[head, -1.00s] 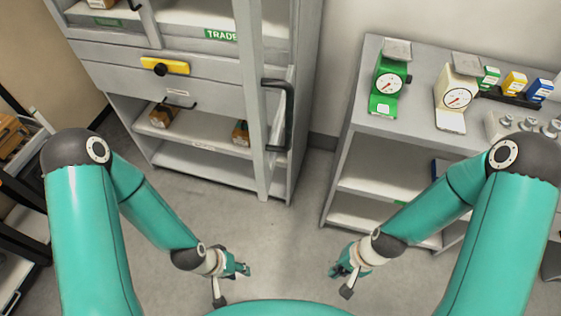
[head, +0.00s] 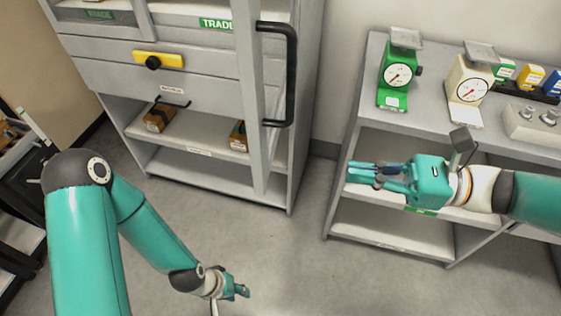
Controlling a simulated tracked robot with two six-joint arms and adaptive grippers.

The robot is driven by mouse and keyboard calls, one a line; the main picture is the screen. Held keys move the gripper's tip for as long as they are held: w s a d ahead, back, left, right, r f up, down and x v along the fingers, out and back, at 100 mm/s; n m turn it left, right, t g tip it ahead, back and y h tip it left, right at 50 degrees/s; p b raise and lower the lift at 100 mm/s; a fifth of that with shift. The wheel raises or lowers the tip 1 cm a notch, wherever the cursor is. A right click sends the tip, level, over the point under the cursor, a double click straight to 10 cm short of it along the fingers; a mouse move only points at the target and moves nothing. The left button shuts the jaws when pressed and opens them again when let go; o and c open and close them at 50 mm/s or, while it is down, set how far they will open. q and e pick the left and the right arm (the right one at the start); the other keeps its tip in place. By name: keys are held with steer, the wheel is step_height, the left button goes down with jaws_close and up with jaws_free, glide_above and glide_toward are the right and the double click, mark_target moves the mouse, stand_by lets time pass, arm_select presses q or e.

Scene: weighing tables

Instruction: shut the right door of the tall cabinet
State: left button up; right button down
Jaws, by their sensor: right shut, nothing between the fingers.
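The tall cabinet (head: 205,75) stands at the upper left. Its right door (head: 250,100) stands open, swung out toward me and seen nearly edge-on. A long black bar handle (head: 291,75) is on the door's right side. My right gripper (head: 362,175) is shut and empty, pointing left, to the right of and below the handle and apart from it. It shows in front of the side table's shelves. My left gripper (head: 242,291) is low at the bottom, away from the cabinet; whether it is open cannot be made out.
A grey side table (head: 430,130) at right carries a green scale (head: 392,100), a cream scale (head: 462,112), small boxes and weights. The cabinet has a drawer with a yellow plate (head: 158,60) and brown boxes (head: 158,117) on a shelf. Open floor (head: 300,240) lies between cabinet and table.

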mark_target(262, 160)
steer(key=a, duration=0.3)
steer(key=w+a+p, duration=0.1)
steer(key=a, duration=0.7)
steer(key=shift+w, duration=0.25)
steer(key=shift+w+a+p, duration=0.15)
steer(key=shift+a+p, duration=0.2)
steer(key=shift+a, duration=0.45)
steer(key=shift+f, duration=0.1)
